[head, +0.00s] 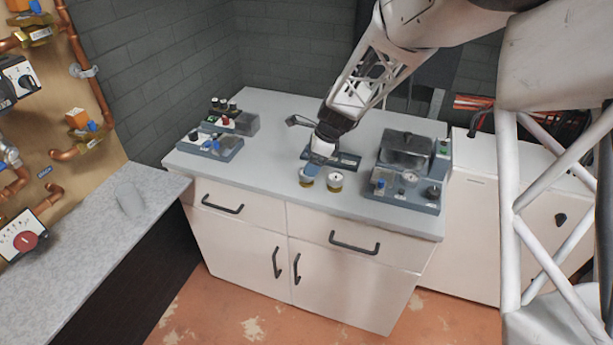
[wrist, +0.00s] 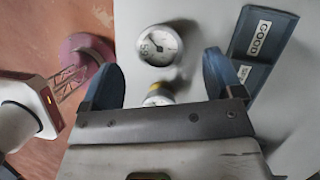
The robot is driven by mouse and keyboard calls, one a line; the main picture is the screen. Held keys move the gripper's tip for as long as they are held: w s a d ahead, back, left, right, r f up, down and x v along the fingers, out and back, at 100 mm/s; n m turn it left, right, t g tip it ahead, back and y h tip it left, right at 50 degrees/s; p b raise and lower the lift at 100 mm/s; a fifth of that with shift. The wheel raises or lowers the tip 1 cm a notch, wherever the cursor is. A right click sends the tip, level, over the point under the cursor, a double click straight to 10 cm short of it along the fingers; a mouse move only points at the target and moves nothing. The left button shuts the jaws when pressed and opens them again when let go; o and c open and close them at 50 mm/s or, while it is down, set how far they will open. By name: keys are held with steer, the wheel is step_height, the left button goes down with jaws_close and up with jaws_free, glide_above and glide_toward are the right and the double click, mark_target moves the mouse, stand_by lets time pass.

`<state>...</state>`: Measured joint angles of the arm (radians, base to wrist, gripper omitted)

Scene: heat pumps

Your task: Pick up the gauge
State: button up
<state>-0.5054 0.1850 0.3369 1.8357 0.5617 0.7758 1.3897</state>
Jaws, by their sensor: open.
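Two small round gauges with white faces and brass-coloured sides stand on the grey counter, a left gauge (head: 307,176) and a right gauge (head: 335,182). My gripper (head: 318,163) is low over the counter, just behind the left one. In the wrist view my gripper (wrist: 162,62) is open, with its blue fingers spread. One dial gauge (wrist: 160,45) shows fully, just beyond the fingertips. Another gauge (wrist: 158,97) lies between the fingers, its lower part hidden by the gripper body. I cannot tell whether the fingers touch it.
A dark labelled tray (wrist: 262,48) lies right of the fingers; the tray also shows behind the gauges (head: 348,161). A grey device (head: 405,185) stands close on the right. Control boxes (head: 213,146) stand at the left. The counter (head: 262,165) between is clear.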

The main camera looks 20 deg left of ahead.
mark_target(306, 177)
steer(key=shift+f, duration=0.1)
steer(key=shift+x, duration=2.5)
steer(key=shift+d, duration=0.1)
steer(key=shift+c, duration=0.3)
steer(key=c, duration=1.1)
